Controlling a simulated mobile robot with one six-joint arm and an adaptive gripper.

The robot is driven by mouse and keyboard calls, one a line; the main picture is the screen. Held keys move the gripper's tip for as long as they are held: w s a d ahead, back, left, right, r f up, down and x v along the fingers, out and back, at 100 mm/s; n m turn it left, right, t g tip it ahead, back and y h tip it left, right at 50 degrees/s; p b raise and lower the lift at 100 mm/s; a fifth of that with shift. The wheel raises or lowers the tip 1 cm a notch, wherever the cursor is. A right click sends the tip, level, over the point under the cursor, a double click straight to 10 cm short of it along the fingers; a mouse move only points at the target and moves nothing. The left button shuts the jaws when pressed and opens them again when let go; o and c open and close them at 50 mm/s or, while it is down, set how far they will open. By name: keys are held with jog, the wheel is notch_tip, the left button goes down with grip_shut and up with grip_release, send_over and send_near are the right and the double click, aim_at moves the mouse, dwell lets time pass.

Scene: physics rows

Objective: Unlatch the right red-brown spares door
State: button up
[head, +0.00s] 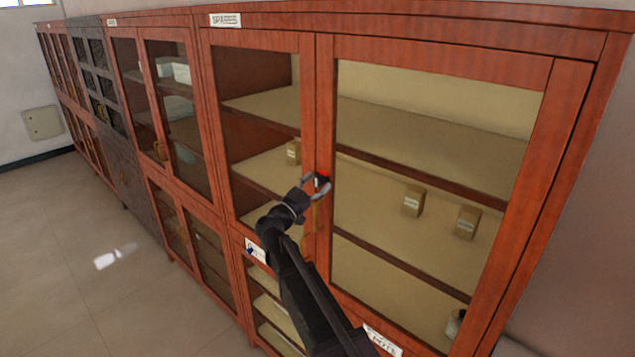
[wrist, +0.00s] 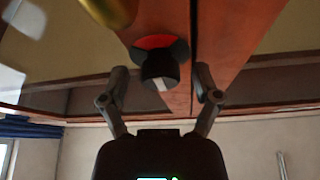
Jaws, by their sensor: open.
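The right red-brown spares door (head: 440,55) is a glazed wooden door, looking shut against its left neighbour (head: 310,75). Its latch is a black knob with a white mark (wrist: 160,72) over a red disc (wrist: 157,42), on the door's stile beside the dark gap. In the head view the latch (head: 322,180) shows small, with a bit of red. My gripper (head: 313,187) is open at the latch. In the wrist view its fingers (wrist: 160,80) stand either side of the knob, with room visible on both sides; contact is not clear.
A brass handle (wrist: 108,8) is close to the latch and also shows below it in the head view (head: 316,214). Small boxes (head: 414,200) stand on shelves behind the glass. More cabinets (head: 165,110) continue to the left. The floor (head: 60,250) there is clear.

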grip_shut()
jog(key=shift+n+t+y, duration=0.3)
jog(key=shift+n, duration=0.5)
jog(key=n+t+y, duration=0.1)
jog(key=n, duration=0.3)
jog(key=shift+r+y, duration=0.1)
jog(key=shift+y, duration=0.3)
jog(key=n+y, duration=0.1)
jog(key=n, duration=0.2)
jog(key=n+t+y+p, duration=0.1)
jog(key=n+y, duration=0.1)
jog(key=n, duration=0.1)
jog(key=shift+r+n+t, duration=0.1)
jog(key=shift+n+t, duration=0.2)
jog(key=n+y+p, duration=0.1)
jog(key=n, duration=0.2)
jog(key=n+y+p, duration=0.2)
jog(key=n, duration=0.2)
jog(key=shift+g, duration=0.4)
jog(key=shift+n+g+y+p, duration=0.6)
jog(key=shift+n+p, duration=0.4)
jog(key=shift+n, duration=1.1)
jog(key=shift+f, duration=0.2)
